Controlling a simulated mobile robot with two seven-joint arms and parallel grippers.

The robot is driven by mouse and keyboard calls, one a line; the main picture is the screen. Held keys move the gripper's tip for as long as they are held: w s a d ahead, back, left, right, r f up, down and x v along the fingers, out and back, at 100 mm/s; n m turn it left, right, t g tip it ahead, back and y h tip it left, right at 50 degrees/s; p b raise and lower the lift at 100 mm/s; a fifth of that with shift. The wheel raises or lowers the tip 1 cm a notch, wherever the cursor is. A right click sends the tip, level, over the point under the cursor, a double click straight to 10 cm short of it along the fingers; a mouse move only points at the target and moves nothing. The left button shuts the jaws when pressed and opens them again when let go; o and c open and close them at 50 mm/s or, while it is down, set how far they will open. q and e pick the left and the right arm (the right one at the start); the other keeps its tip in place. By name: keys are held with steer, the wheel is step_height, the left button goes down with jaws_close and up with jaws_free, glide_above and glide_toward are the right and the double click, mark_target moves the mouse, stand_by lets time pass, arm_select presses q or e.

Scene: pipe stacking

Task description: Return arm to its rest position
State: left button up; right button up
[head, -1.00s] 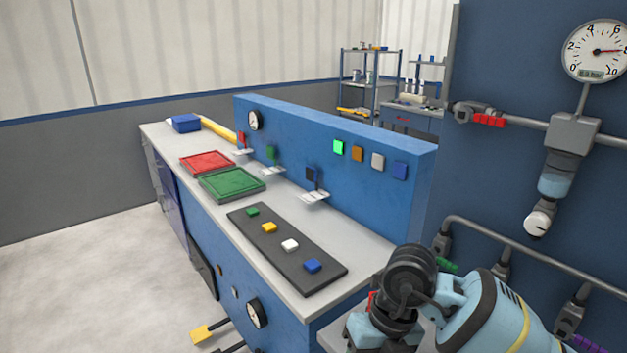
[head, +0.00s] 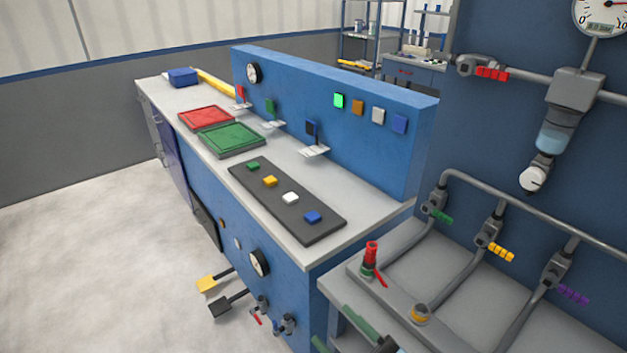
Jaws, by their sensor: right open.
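My right gripper (head: 332,325) is at the bottom edge of the head view, right of centre. Two green finger-like bars show there, apart, with nothing seen between them. A dark part and a bit of light blue of my right arm show beside them. The rest of that arm is cut off by the frame. My left gripper is not in view.
A blue console (head: 285,275) with a grey top stands to the left, carrying red (head: 206,118) and green (head: 232,138) trays and a dark button strip (head: 325,228). Grey pipes with coloured valve handles (head: 500,253) run along the right wall.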

steer(key=s+d+f+m+t+h, duration=0.2)
steer(key=d+f+m+h, duration=0.45)
steer(key=f+h, duration=0.2)
steer(key=s+d+f+m+g+h, duration=0.2)
steer(key=s+d+f+m+g, duration=0.1)
steer(key=s+f, duration=0.5)
steer(key=s+d+f+m+g+h, duration=0.3)
steer(key=s+d+f+m+g, duration=0.1)
steer(key=s+f, duration=0.5)
steer(key=shift+s+d+g, duration=0.55)
steer(key=shift+d+g, duration=0.05)
steer(key=shift+d, duration=0.55)
steer(key=shift+m+h, duration=0.25)
